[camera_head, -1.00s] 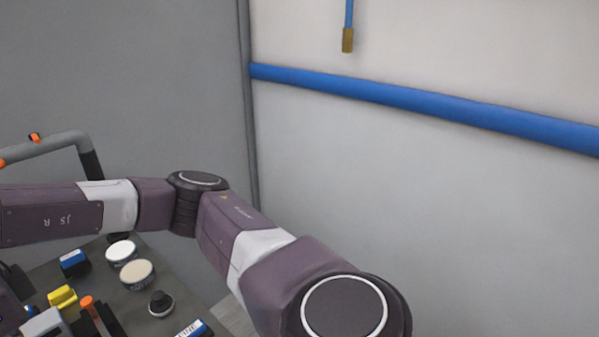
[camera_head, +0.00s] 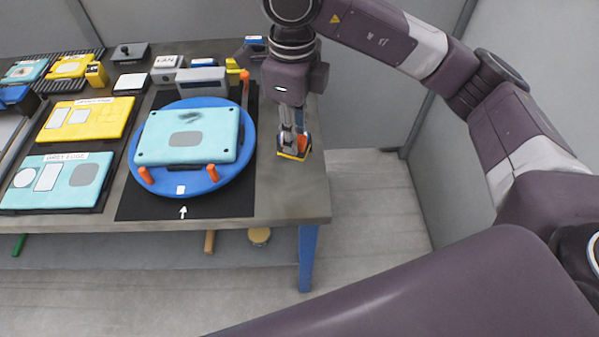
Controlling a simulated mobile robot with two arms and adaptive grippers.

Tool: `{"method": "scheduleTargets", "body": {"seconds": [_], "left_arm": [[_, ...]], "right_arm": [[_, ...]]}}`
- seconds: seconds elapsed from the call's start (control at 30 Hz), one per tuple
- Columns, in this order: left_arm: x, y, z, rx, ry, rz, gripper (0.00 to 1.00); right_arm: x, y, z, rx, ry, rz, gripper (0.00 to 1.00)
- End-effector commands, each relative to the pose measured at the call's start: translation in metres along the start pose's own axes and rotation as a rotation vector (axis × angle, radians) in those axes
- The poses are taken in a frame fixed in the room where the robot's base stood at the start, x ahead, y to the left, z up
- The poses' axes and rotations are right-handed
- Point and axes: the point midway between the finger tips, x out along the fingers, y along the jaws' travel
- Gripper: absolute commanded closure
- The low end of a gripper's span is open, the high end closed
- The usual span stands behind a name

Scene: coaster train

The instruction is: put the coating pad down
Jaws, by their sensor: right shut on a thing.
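My right gripper (camera_head: 291,135) points down over the right part of the workbench (camera_head: 285,200). It is shut on the coating pad (camera_head: 295,153), a small block with orange, yellow, blue and dark parts. The gripper's fingers partly hide the pad. I cannot tell whether the pad touches the bench top or hangs just above it. My left gripper is not in view.
Left of the pad, a teal panel (camera_head: 187,136) lies on a round blue turntable (camera_head: 234,172) with orange pegs, on a black mat (camera_head: 143,208). Yellow (camera_head: 103,130) and teal (camera_head: 70,190) panels lie farther left. The bench's front right corner is bare.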

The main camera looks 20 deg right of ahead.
Motion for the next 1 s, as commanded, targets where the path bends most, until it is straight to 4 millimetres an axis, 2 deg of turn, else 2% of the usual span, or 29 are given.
{"method": "scheduleTargets", "body": {"seconds": [0.1,0.3,0.57,0.8,1.0], "left_arm": [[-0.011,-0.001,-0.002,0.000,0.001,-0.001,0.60],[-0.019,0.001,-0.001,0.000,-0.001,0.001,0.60],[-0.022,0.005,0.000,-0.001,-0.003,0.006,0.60],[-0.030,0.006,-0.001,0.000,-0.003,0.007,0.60],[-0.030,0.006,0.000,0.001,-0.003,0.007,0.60]], "right_arm": [[0.032,0.000,-0.002,0.002,0.007,0.003,1.00],[0.075,0.000,-0.002,0.000,0.004,0.002,1.00],[0.096,-0.001,-0.001,0.001,0.003,-0.001,1.00],[0.129,0.000,-0.002,0.001,0.003,0.001,1.00],[0.133,-0.001,-0.001,-0.001,0.001,-0.002,1.00]]}}
